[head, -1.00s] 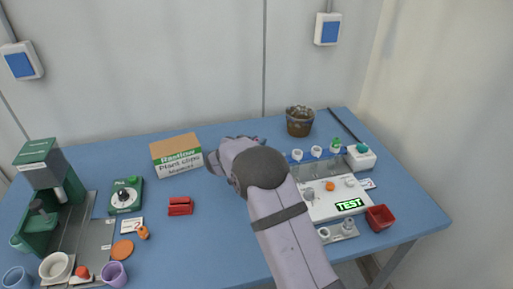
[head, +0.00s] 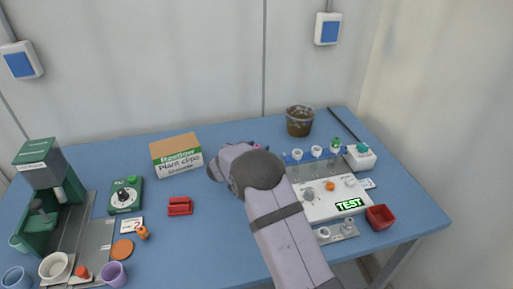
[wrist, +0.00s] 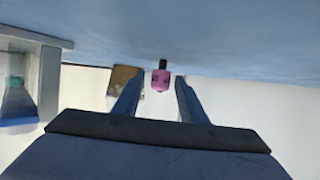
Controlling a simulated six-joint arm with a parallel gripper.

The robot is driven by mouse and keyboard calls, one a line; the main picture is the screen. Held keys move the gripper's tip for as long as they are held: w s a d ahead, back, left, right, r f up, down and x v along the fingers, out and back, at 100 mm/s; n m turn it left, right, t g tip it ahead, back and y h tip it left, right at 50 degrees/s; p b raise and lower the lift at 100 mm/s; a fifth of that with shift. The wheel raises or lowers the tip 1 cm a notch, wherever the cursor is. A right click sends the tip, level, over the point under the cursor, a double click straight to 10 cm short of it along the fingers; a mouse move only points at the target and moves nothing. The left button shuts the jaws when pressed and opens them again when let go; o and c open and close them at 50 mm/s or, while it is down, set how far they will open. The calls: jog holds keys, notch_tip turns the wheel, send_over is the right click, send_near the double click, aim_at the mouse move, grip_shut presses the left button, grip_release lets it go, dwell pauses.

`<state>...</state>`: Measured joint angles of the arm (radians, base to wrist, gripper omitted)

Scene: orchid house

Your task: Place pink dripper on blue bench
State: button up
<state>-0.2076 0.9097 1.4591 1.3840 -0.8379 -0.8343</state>
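The pink dripper (wrist: 161,80), with a dark end, shows in the wrist view between and slightly beyond the fingertips of my gripper (wrist: 160,82). There is a gap on each side of it, so the gripper is open and not clamped on it. Its dark end meets the blue bench, which fills the top of that view; exact contact is hard to tell. In the head view a small bit of pink (head: 257,146) shows beside my arm, which hides most of the dripper and the fingers. The blue bench (head: 200,240) spans the head view.
A brown pot (head: 299,121) stands behind my gripper, and a plant clips box (head: 176,156) to its left. A white test unit (head: 332,201) with funnels and a red bin (head: 380,218) are to the right. A red stapler-like item (head: 180,206) lies left, with clear bench around it.

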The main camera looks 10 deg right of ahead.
jog(key=shift+r, duration=0.15)
jog(key=shift+s+a+r, duration=0.1)
jog(key=shift+s+a, duration=0.05)
jog(key=b+v, duration=0.1)
jog(key=v, duration=1)
jog(key=shift+s+a, duration=0.2)
jog(key=shift+s, duration=0.05)
jog(key=shift+w+a+r+t+y+p, duration=0.15)
jog(key=shift+w+r+t+y+p, duration=0.15)
jog(key=shift+r, duration=0.15)
jog(key=s+a+r+n+g+y+p, duration=0.1)
jog(key=s+a+r+n+y+p, duration=0.35)
jog(key=s+n+y+p, duration=0.35)
jog(key=s+d+f+g, duration=0.1)
jog(key=s+d+g, duration=0.1)
jog(key=s, duration=0.7)
jog(key=s+d+g+p, duration=0.1)
jog(key=s+g, duration=0.3)
jog(key=s, duration=0.5)
jog(key=s+d+f+g+p, duration=0.1)
jog(key=s+d+g, duration=0.2)
jog(key=s, duration=0.7)
jog(key=shift+d+f+g, duration=0.3)
jog(key=shift+d+g, duration=0.1)
jog(key=shift+d, duration=0.2)
